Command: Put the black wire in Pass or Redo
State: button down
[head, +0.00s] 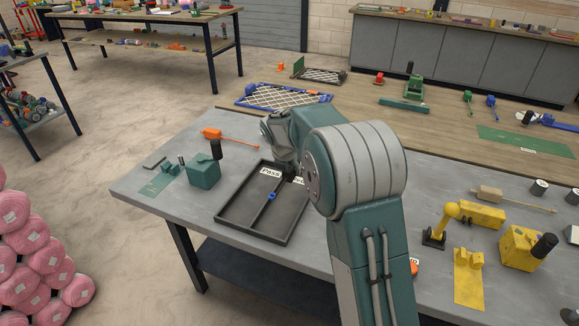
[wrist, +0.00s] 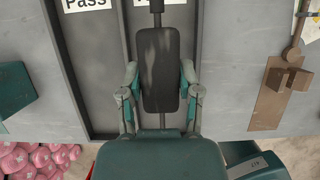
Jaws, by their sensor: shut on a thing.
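My gripper (wrist: 160,88) is shut on a dark, elongated thing (wrist: 160,65), apparently the black wire, with a thin stem at its far end. The two fingers flank it on both sides. A dark two-compartment tray (head: 236,228) lies on the grey table, with a "Pass" label (head: 271,172) at the far end of its left compartment. The second label (wrist: 160,2) is mostly hidden behind the held thing. In the wrist view the held thing is over the right compartment. In the head view my arm hides most of the gripper, at the tray's far end.
A green fixture (head: 203,172) stands to the left, with an orange-handled tool (head: 212,134) behind. Yellow fixtures (head: 520,248) stand on the right. A blue-edged mesh panel (head: 283,97) lies on the wooden bench behind.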

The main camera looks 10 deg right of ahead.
aim_at(286, 178)
jog(key=shift+f, duration=3.8)
jog(key=shift+f, duration=0.6)
jog(key=shift+c, duration=1)
grip_release()
jog(key=v, duration=1.2)
